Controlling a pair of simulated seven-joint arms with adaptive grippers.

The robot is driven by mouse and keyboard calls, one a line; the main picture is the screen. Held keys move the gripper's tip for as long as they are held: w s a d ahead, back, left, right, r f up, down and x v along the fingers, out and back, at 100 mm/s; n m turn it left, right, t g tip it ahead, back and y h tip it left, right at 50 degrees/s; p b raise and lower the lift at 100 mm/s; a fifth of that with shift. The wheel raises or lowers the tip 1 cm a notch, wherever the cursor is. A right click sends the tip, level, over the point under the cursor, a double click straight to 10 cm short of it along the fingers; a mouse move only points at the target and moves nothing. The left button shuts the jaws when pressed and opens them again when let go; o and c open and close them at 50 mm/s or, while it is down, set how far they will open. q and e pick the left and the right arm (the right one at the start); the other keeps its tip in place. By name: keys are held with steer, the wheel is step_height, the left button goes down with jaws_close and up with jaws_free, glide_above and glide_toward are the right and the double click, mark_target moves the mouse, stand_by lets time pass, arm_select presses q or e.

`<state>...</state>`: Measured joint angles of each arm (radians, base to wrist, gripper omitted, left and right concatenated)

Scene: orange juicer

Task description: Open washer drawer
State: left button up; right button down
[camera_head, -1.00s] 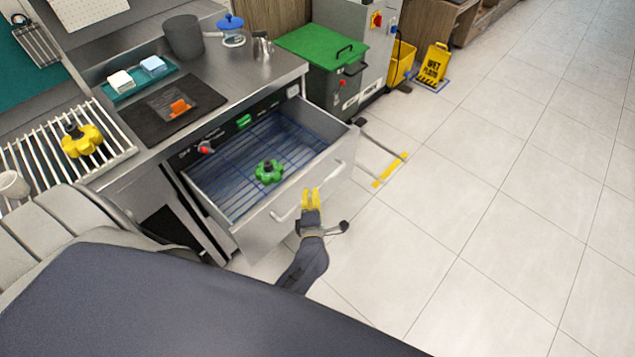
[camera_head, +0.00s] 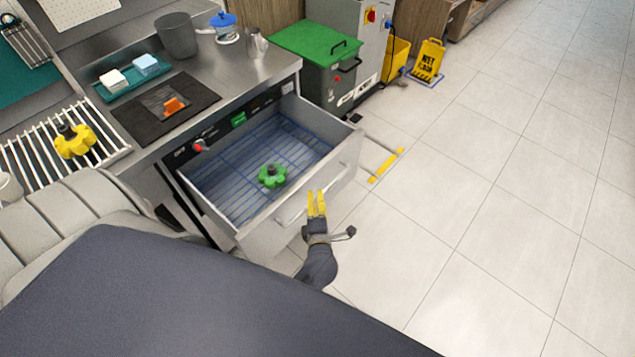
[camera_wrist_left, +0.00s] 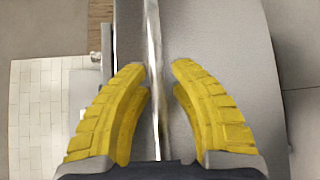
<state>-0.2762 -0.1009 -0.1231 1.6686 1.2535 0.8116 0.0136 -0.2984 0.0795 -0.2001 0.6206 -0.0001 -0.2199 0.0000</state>
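The washer drawer (camera_head: 260,243) is pulled well out from under the counter, its inside and blue wire rack showing. A green knob-shaped part (camera_head: 272,177) sits on the rack. My left gripper (camera_head: 317,194), with yellow fingers, is at the drawer's front by its handle (camera_head: 289,214). In the left wrist view the fingers (camera_wrist_left: 158,68) are apart. A thin metal bar (camera_wrist_left: 155,90), seemingly the handle, runs between them with gaps on both sides. Whether a finger touches it elsewhere I cannot tell. My right gripper is not in view.
A yellow knob-shaped part (camera_head: 74,141) lies on a white slatted rack at left. The counter holds a grey pot (camera_head: 176,36) and a dark mat (camera_head: 150,120). A green-lidded machine (camera_head: 325,60) stands behind the drawer. The tiled floor (camera_head: 480,190) at right is clear.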

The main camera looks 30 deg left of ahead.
arm_select(q)
steer(key=shift+o, duration=1.4)
steer(key=shift+w, duration=0.1)
steer(key=shift+r, duration=0.1)
steer(key=shift+d, duration=0.15)
steer(key=v, duration=0.7)
steer(key=shift+s, duration=0.25)
